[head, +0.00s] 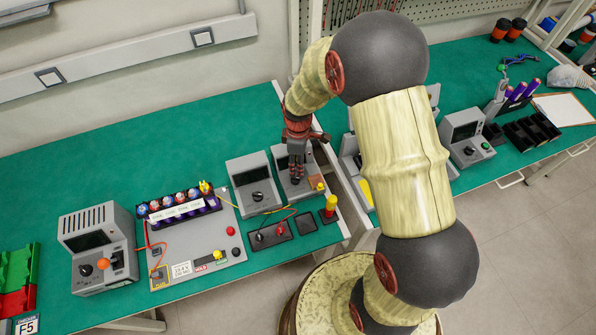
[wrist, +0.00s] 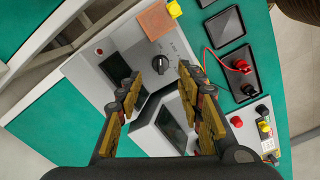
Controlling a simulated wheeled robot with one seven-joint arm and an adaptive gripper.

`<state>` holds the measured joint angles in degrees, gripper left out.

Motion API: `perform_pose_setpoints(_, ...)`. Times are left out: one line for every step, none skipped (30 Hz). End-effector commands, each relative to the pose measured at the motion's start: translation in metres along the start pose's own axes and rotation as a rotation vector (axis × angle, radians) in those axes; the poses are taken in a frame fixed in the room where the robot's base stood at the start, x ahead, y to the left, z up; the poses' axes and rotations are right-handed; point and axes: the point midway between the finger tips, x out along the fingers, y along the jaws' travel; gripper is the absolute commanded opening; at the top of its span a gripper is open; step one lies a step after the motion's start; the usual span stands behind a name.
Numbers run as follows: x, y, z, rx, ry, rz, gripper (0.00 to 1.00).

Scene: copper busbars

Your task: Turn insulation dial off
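A grey meter (head: 287,160) with a screen and a black dial stands on the green bench; its labels are too small to read. In the wrist view its dial (wrist: 155,46) lies just beyond the fingertips, beside its dark screen (wrist: 118,70).
A similar grey meter (head: 248,177) stands close on the left. A copper square (wrist: 157,20) lies beside the dial. Black trays (wrist: 224,27), a red lead, a yellow-topped post (head: 330,204) and a fixture board (head: 200,240) are near. A gap separates the benches on the right.

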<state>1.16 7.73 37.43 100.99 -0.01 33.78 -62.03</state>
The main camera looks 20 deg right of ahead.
Motion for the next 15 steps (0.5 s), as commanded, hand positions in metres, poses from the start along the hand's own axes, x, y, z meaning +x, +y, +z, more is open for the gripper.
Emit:
perform_pose_setpoints(-0.009,0.000,0.000,0.000,0.001,0.002,0.37)
perform_pose_setpoints(-0.013,0.000,0.000,0.000,0.001,0.002,0.37)
perform_pose_setpoints(-0.019,0.001,0.000,0.000,0.001,0.002,0.37)
perform_pose_setpoints(-0.022,0.001,0.000,0.000,0.001,0.002,0.37)
perform_pose_setpoints(-0.025,0.000,0.000,0.000,0.000,0.001,0.37)
perform_pose_setpoints(-0.028,0.000,0.000,0.000,0.000,0.000,0.37)
perform_pose_setpoints(-0.029,0.000,0.000,0.000,0.000,-0.001,0.37)
perform_pose_setpoints(-0.031,0.000,0.000,0.000,0.000,-0.001,0.37)
perform_pose_setpoints(-0.032,0.000,0.000,0.000,0.000,-0.001,0.37)
perform_pose_setpoints(-0.033,0.000,0.000,0.000,-0.001,-0.001,0.37)
perform_pose_setpoints(-0.034,-0.001,0.000,0.000,-0.001,-0.001,0.37)
perform_pose_setpoints(-0.034,-0.001,0.000,0.000,-0.001,-0.001,0.37)
perform_pose_setpoints(-0.034,-0.001,0.000,0.000,-0.001,-0.001,0.37)
perform_pose_setpoints(-0.034,-0.001,0.000,0.000,-0.001,-0.001,0.37)
perform_pose_setpoints(-0.034,-0.001,0.000,0.000,-0.001,-0.001,0.37)
